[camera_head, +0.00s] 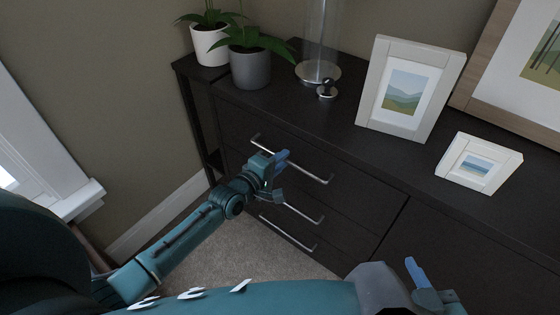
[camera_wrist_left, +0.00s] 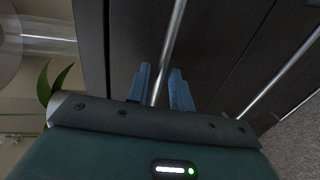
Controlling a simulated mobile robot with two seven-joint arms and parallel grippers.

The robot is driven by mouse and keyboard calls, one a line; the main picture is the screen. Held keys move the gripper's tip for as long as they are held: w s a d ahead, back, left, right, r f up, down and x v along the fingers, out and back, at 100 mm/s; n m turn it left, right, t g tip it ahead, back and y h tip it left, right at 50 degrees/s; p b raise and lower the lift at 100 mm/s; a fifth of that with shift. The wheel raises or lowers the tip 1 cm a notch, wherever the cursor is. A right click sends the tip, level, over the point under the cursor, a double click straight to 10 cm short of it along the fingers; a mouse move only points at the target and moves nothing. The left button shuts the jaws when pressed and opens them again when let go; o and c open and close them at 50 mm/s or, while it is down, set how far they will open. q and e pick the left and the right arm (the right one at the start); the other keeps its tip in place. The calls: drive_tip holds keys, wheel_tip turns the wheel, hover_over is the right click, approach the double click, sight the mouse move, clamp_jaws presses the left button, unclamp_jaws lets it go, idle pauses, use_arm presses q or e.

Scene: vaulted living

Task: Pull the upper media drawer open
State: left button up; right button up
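The upper media drawer (camera_head: 240,125) is the top one in the left column of a dark cabinet and looks flush with its front. Its silver bar handle (camera_head: 315,174) runs along the front and also shows in the left wrist view (camera_wrist_left: 176,30). My left gripper (camera_head: 280,165) is at the middle of this handle. In the left wrist view its blue fingers (camera_wrist_left: 160,88) stand on either side of the bar, with small gaps showing. My right gripper (camera_head: 428,283) is at the bottom edge, away from the handle; one blue finger shows clearly and its opening is unclear.
Two lower handles (camera_head: 304,214) (camera_head: 287,235) sit below the upper one. On the cabinet top stand two potted plants (camera_head: 250,70) (camera_head: 209,47), a glass cylinder (camera_head: 320,40) and picture frames (camera_head: 411,89) (camera_head: 478,164). Carpet (camera_head: 225,250) lies clear before the drawers.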

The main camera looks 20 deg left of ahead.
use_arm(q)
clamp_jaws()
idle(0.3)
